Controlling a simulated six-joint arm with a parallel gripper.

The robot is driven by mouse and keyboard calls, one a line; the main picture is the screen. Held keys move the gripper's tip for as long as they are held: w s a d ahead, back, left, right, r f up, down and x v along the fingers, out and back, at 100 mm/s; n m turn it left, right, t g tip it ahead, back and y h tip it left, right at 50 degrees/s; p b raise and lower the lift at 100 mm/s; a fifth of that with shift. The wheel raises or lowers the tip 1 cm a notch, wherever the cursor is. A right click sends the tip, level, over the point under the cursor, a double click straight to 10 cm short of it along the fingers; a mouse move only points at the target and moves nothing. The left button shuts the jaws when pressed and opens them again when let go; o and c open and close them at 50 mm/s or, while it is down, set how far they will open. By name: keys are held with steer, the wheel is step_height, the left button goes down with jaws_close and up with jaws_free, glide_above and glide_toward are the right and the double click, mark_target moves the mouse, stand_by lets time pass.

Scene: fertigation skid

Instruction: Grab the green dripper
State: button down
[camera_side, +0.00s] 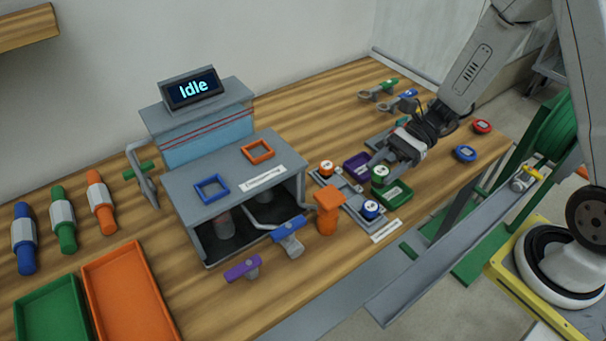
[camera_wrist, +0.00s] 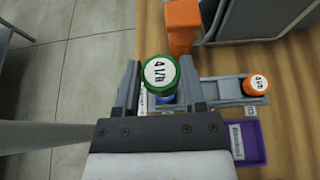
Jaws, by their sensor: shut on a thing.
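The green dripper (camera_wrist: 159,73) is a round cap with a white top marked "4 l/h". In the wrist view it sits between the two fingers of my gripper (camera_wrist: 159,84), which are shut on it. In the side view the green dripper (camera_side: 379,174) shows at the tips of my gripper (camera_side: 377,170), above the area by the green tray (camera_side: 393,195) and the purple tray (camera_side: 357,165). The gap below it cannot be judged exactly.
A blue dripper (camera_side: 370,209) and an orange dripper (camera_side: 326,167) sit on grey holders. An orange post (camera_side: 328,211) stands close by. The grey skid (camera_side: 240,180) with an "Idle" screen (camera_side: 195,89) is to the left. Red (camera_side: 482,126) and blue (camera_side: 465,153) discs lie right.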

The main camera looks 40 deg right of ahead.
steer(key=s+r, duration=0.3)
steer(key=s, duration=0.3)
steer(key=shift+s+d, duration=0.4)
stand_by(0.3)
